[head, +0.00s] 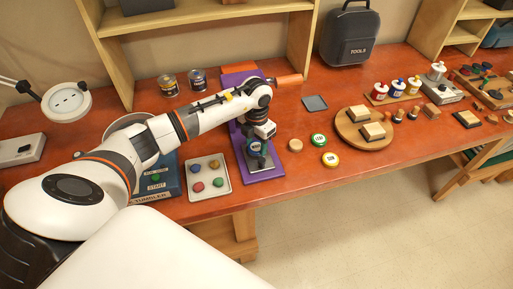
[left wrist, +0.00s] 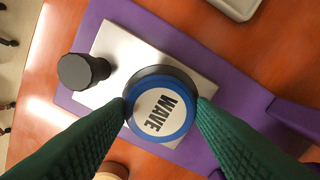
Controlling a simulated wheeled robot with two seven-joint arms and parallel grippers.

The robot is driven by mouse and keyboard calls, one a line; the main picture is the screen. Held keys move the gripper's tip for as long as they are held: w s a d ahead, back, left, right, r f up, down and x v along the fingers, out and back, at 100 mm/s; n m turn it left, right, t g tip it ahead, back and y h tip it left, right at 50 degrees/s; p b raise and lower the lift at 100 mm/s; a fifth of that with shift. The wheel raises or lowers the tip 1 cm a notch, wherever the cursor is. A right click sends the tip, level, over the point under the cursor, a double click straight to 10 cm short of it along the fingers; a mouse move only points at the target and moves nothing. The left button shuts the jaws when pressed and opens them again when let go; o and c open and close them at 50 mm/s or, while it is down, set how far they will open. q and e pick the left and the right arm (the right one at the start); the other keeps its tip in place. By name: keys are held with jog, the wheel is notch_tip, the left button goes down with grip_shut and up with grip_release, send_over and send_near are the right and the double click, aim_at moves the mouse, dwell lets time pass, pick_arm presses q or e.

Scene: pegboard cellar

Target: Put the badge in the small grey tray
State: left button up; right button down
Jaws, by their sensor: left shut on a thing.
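The badge (left wrist: 160,113) is round, with a blue rim and the word WAVE on a white face. My left gripper (left wrist: 162,104) has its green fingers closed on both sides of it. The badge sits at or just above a dark round seat on a pale metal plate (left wrist: 115,45) with a black knob; I cannot tell whether it touches. In the head view the badge (head: 254,147) shows partly under the gripper, over the purple mat. The small grey tray (head: 315,103) lies flat and empty on the bench, to the right and farther back. My right gripper is out of view.
A purple mat (head: 273,164) lies under the press. A pale tray of coloured stones (head: 221,193) stands left of it. A toolbox (head: 349,40) stands behind. An orange handle (head: 289,80) juts near the tray.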

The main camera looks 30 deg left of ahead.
aim_at(256, 146)
pick_arm(q)
jog(key=shift+r+p, duration=1.9)
jog(key=shift+r, duration=1.05)
jog(key=shift+r, duration=0.1)
